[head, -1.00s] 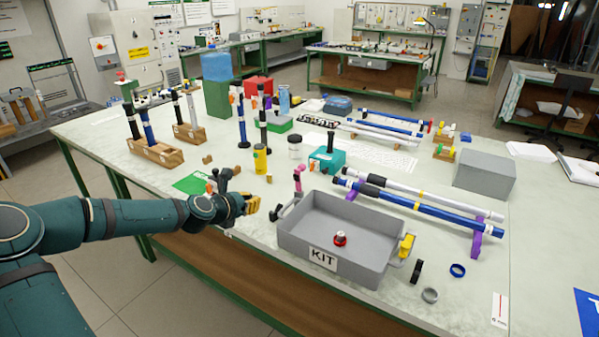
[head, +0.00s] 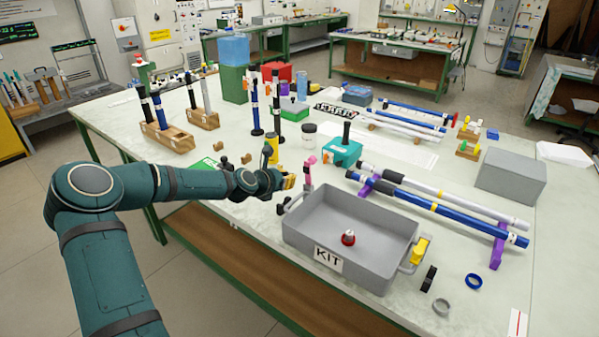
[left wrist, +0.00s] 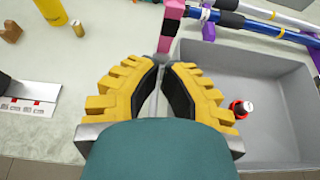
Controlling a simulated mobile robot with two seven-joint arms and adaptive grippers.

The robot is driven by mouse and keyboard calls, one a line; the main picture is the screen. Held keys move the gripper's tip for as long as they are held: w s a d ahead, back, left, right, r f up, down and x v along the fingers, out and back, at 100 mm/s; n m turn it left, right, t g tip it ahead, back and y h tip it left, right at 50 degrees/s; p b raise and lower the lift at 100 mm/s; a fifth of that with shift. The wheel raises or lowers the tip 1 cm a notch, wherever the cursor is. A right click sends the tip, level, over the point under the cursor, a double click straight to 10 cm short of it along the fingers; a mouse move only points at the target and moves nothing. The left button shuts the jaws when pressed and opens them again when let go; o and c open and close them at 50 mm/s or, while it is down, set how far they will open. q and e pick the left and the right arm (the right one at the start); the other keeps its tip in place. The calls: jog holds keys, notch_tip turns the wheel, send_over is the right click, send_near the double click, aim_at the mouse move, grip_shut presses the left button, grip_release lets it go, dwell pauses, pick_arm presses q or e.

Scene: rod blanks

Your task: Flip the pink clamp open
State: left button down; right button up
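My left gripper (head: 291,182) is just left of the clamp, low over the table. Whether the tips touch the clamp cannot be told. My right gripper is not in view.
The tray holds a red-and-white part (head: 348,238). White and blue rods (head: 445,212) lie on purple supports behind it. A teal box (head: 342,153), a yellow bottle (head: 271,149) and a green mat (head: 205,163) stand or lie nearby. Loose rings lie right of the tray.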

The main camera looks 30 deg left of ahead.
aim_at(304, 171)
pick_arm(q)
jog(key=w, duration=0.3)
jog(key=w+f, duration=0.1)
jog(key=w, duration=0.1)
jog(key=shift+d, duration=0.3)
jog(key=shift+w+r+b, duration=0.15)
jog(key=shift+w+b, duration=0.15)
jog(key=shift+w, duration=0.5)
